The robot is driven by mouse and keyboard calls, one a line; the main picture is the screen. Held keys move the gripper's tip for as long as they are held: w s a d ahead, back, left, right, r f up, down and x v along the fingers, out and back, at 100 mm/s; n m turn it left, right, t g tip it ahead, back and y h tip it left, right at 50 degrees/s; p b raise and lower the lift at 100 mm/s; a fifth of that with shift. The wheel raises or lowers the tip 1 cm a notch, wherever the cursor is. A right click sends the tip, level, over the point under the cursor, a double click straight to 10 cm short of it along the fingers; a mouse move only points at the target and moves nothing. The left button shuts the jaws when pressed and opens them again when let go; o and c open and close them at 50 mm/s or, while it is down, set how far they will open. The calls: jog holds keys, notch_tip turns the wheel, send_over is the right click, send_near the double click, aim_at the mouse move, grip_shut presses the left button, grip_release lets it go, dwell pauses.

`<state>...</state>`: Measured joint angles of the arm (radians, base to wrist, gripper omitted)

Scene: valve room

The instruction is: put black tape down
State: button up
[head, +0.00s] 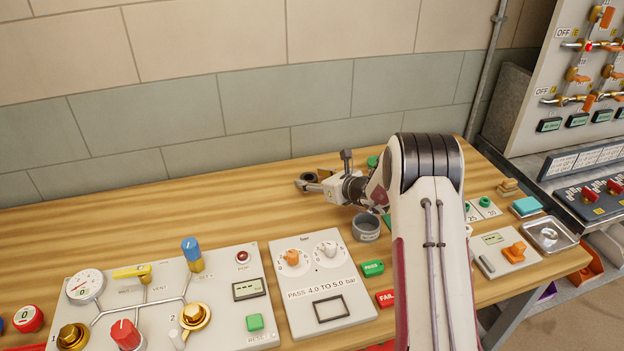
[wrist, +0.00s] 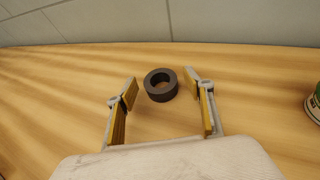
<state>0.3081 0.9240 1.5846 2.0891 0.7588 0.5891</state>
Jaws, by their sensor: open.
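The black tape is a dark ring-shaped roll (wrist: 161,85) lying flat on the wooden table, with its hole facing up. In the head view the tape (head: 307,177) shows near the back of the table, beside my gripper's fingers. My gripper (wrist: 163,97) is open, with one finger on each side of the tape and gaps between. The fingertips reach about level with the roll, and neither appears to touch it. In the head view my gripper (head: 313,183) is low over the table and partly hides the tape.
A grey cup (head: 366,228) stands in front of my wrist. A gauge and valve panel (head: 215,318) and a dial panel (head: 318,240) lie along the front. A green-labelled can (wrist: 312,105) is at the right in the wrist view. The table's back left (head: 130,220) is clear.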

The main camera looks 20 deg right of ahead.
jog(key=v, duration=1.1)
jog(key=shift+s+d, duration=0.1)
jog(key=shift+s, duration=0.1)
dwell(0.4)
jog(key=shift+s+a+r, duration=0.15)
jog(key=shift+a+r, duration=0.25)
jog(key=shift+r, duration=0.05)
jog(key=s+a+r+n+g+y, duration=0.3)
jog(key=s+a+r+n+g, duration=0.1)
jog(key=s+a+r+n, duration=0.9)
jog(key=s+a+r+n+g+h, duration=0.1)
jog(key=s+a+n+g, duration=0.15)
jog(key=s, duration=0.35)
jog(key=s+a+n+g, duration=0.1)
jog(key=s+a+n, duration=0.3)
jog(key=s, duration=0.3)
jog(key=s+d+n+h, duration=0.3)
jog(key=s+n, duration=0.3)
jog(key=s, duration=0.3)
jog(key=s+d+n+h, duration=0.4)
jog(key=s+d+n, duration=0.1)
jog(key=s, duration=0.4)
jog(key=shift+s+d+r+n+t, duration=0.15)
jog(key=shift+d+r+n+t, duration=0.1)
jog(key=shift+r+n+t, duration=0.15)
